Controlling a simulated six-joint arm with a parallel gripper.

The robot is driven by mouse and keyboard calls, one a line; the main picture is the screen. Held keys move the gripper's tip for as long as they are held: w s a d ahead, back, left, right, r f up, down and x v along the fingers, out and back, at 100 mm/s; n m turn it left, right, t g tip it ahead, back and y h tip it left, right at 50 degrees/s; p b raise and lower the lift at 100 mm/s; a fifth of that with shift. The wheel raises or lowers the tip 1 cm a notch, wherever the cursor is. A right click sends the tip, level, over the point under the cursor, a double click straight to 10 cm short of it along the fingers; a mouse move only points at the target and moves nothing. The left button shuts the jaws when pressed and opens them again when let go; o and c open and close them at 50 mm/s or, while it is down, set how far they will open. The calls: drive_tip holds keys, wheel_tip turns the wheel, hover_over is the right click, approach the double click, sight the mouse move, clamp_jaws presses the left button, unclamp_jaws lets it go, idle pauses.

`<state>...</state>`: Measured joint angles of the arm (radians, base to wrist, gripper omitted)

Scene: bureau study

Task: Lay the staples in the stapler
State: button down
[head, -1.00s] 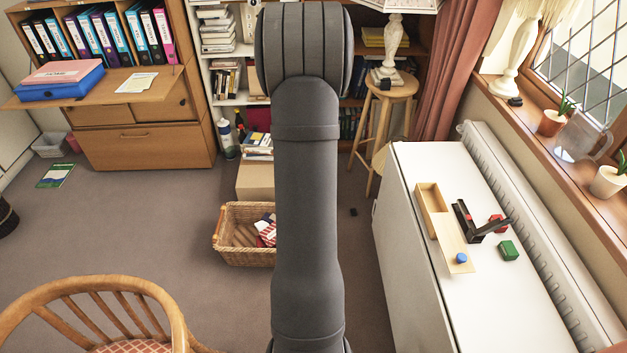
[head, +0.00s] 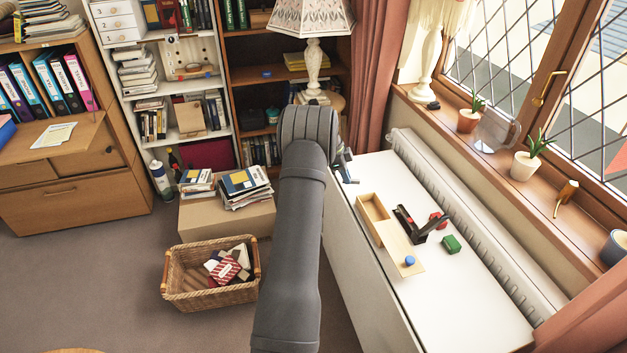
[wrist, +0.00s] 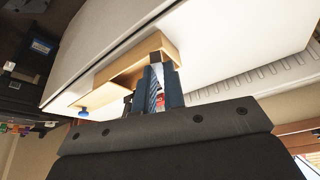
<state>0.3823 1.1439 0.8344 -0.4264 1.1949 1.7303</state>
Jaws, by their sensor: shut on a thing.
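The black stapler (head: 409,220) stands open on the white cabinet top, its upper arm raised. Beside it on the left is an open wooden box (head: 372,208) with its lid (head: 404,250) drawn out toward the front; the lid has a blue knob (head: 410,261). My gripper (head: 347,172) is over the far left end of the cabinet, beyond the box. In the wrist view my gripper (wrist: 163,85) is shut on a thin piece, apparently the staples, mostly hidden between the fingers. The box (wrist: 110,75) lies beyond the fingertips there.
A green block (head: 451,244) and a red item (head: 437,219) lie close to the stapler. A radiator (head: 470,215) runs along the cabinet's right side, under a sill with potted plants. The front of the cabinet top (head: 465,300) is clear.

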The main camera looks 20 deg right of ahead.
drive_tip(key=s+d+m+g+y, duration=0.1)
drive_tip(key=s+d+m+g, duration=0.15)
drive_tip(key=d+m, duration=0.5)
drive_tip(key=m+y, duration=0.3)
drive_tip(key=m, duration=0.3)
hover_over(403, 212)
drive_tip(key=w, duration=0.2)
drive_tip(key=shift+s+f, duration=0.2)
drive_tip(key=shift+f, duration=2.75)
drive_tip(key=shift+f, duration=0.95)
drive_tip(key=c, duration=1.5)
unclamp_jaws()
drive_tip(key=o, duration=0.5)
drive_tip(key=shift+o, duration=0.2)
